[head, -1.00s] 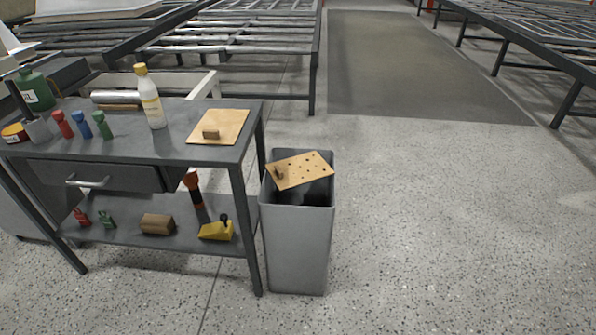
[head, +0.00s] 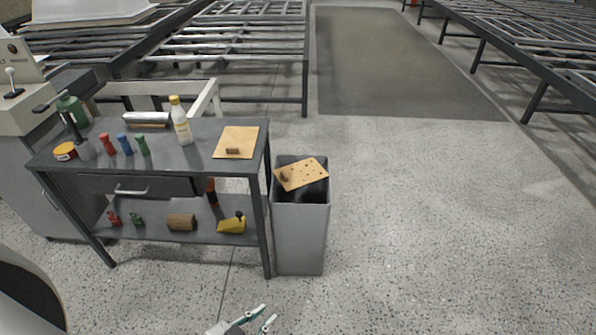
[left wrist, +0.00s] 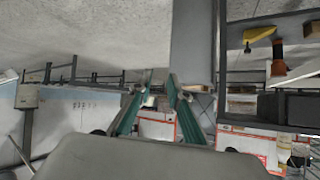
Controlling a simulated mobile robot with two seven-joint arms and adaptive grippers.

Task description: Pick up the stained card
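The stained card (head: 302,174), tan with several dark spots and a small dark knob or clip at its left end, lies tilted across the top of a grey bin (head: 300,235). My left gripper (head: 266,315) is at the bottom of the head view, on the near side of the bin, below and apart from the card. Its two fingers are apart with nothing between them. In the left wrist view the open fingers (left wrist: 157,86) show, with the grey bin wall (left wrist: 193,45) beyond them; the card cannot be made out there. My right gripper is not in view.
A grey workbench (head: 195,160) stands left of the bin. It carries a plain tan card (head: 235,138) with a small block, a bottle (head: 181,122) and several small coloured items. A lower shelf holds more objects. The floor (head: 430,220) right of the bin is clear.

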